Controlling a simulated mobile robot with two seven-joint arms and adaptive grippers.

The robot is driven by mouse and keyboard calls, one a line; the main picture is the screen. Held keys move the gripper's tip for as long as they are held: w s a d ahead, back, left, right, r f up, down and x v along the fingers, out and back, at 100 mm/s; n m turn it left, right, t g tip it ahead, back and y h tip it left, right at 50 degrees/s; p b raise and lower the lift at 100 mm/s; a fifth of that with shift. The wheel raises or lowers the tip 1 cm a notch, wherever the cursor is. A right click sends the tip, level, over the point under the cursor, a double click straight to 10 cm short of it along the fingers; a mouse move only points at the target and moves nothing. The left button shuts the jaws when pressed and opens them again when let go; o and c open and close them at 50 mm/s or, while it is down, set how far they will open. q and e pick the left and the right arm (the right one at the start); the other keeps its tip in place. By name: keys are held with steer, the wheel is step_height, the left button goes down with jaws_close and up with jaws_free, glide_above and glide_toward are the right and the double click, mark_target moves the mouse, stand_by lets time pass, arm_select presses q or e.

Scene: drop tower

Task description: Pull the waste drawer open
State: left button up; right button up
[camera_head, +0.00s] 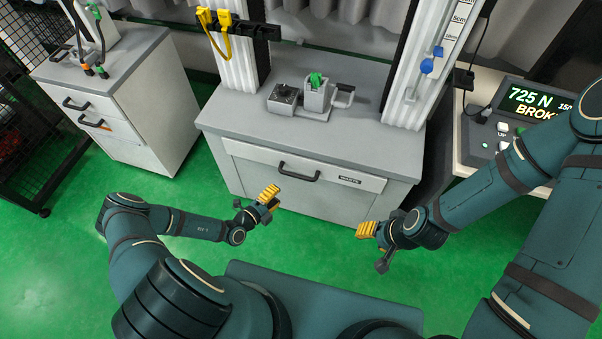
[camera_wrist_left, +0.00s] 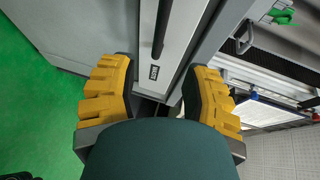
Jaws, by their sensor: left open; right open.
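The waste drawer (camera_head: 250,155) is a light grey panel at the top of the middle cabinet, and it looks shut. Its black bar handle (camera_head: 299,173) is at its middle, with a WASTE label (camera_head: 350,180) to the right. The handle also shows in the left wrist view (camera_wrist_left: 160,28), above the label (camera_wrist_left: 154,72). My left gripper (camera_head: 268,195) has yellow fingers and is open and empty, in front of the drawer, left of and below the handle in the head view. My right gripper (camera_head: 367,230) is open and empty, further from the cabinet and to the right.
On the cabinet top (camera_head: 230,115) stands a grey fixture with a green piece (camera_head: 316,80), between two white columns. A second cabinet (camera_head: 140,110) is at the left. A control panel (camera_head: 535,100) reading 725 N stands at the right. Green floor in front is clear.

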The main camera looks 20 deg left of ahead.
mark_target(298, 176)
arm_select(q)
steer(key=b+x, duration=0.2)
steer(key=x, duration=1)
steer(key=shift+w+d, duration=0.25)
jaws_close()
